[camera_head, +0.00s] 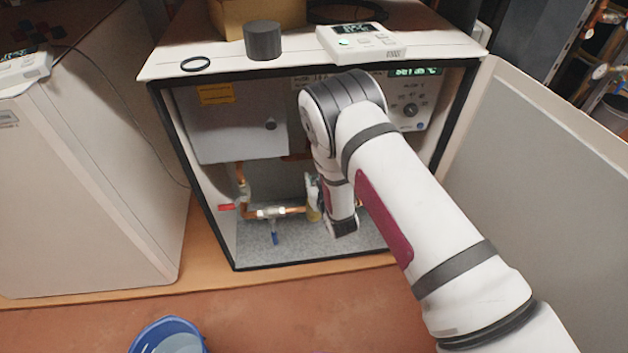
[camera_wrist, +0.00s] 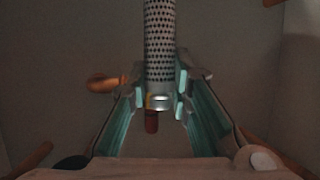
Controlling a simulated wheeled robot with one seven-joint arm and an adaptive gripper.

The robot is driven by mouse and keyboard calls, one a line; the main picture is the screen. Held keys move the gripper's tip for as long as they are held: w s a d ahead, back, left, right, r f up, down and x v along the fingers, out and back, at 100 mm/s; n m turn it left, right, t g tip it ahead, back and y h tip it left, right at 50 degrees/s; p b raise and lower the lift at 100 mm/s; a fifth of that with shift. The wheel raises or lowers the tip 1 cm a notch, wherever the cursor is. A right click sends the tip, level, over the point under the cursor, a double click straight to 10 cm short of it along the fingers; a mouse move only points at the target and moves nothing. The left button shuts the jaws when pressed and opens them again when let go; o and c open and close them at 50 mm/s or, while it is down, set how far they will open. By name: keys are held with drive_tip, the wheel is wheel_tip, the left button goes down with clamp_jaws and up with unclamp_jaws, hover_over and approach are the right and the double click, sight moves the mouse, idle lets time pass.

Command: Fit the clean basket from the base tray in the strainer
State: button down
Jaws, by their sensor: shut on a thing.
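In the wrist view, a perforated metal cylinder, the basket (camera_wrist: 160,45), stands between my gripper's (camera_wrist: 160,103) fingertips, its lower end between the pads. My gripper is shut on it. A copper pipe with a brass valve (camera_head: 272,212) runs low in the cabinet toward my wrist. A pale yellowish part (camera_head: 313,198) shows beside my wrist; I cannot tell whether it is the strainer. In the wrist view, orange-brown pipe (camera_wrist: 103,83) lies behind the left finger. The speckled grey base tray (camera_head: 300,247) is the cabinet floor.
The cabinet's open door (camera_head: 560,170) stands at the right. A red handle (camera_head: 227,207) and a blue handle (camera_head: 275,238) stick out from the pipework. A blue bucket (camera_head: 168,335) stands on the floor.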

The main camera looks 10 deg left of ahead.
drive_tip(key=shift+f, duration=2.5)
idle(1.5)
drive_tip(key=shift+f, duration=0.15)
